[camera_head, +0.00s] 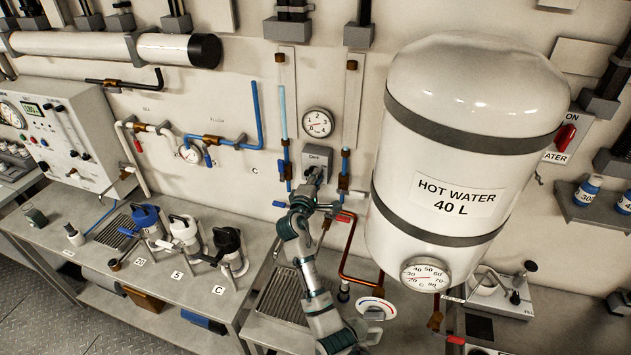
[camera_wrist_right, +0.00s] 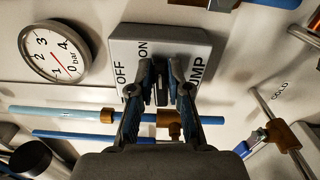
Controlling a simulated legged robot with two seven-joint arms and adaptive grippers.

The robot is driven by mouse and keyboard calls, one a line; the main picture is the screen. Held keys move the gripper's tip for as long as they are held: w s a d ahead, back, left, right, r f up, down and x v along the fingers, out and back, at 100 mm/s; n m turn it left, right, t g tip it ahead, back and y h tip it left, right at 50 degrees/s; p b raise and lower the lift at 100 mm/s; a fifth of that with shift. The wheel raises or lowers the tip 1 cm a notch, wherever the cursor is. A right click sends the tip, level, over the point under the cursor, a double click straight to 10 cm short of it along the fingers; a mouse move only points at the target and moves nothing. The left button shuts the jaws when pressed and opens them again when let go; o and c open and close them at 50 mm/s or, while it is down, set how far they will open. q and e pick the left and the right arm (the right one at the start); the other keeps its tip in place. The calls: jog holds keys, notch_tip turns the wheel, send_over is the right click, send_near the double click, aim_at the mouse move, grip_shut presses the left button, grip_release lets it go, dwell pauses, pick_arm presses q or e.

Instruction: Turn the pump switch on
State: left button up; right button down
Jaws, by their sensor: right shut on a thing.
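The pump switch (camera_head: 316,157) is a grey box on the wall, below a round gauge and left of the hot water tank. In the right wrist view its plate (camera_wrist_right: 160,32) carries the words OFF, ON and part of PUMP. My right gripper (camera_head: 312,180) reaches up to it from below. In the wrist view the two fingers of my right gripper (camera_wrist_right: 160,88) are closed around the dark switch lever (camera_wrist_right: 161,72). The fingers hide most of the lever, so I cannot tell its exact position. My left gripper is not in view.
A bar gauge (camera_head: 317,123) sits just above the switch. Blue vertical pipes with valves (camera_head: 344,184) flank it. The white tank (camera_head: 455,120) bulges out close on the right. A bench (camera_head: 190,290) with several jugs stands lower left.

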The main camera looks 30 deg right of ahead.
jog(key=shift+r+m, duration=0.1)
jog(key=shift+m, duration=0.5)
jog(key=shift+b, duration=0.35)
jog(key=c, duration=1.2)
grip_release()
jog(key=shift+w, duration=0.1)
jog(key=shift+o, duration=0.4)
jog(key=shift+w+d+f, duration=0.15)
jog(key=shift+d+f, duration=0.05)
jog(key=shift+f, duration=0.1)
jog(key=v, duration=1.2)
jog(key=shift+d+f, duration=0.1)
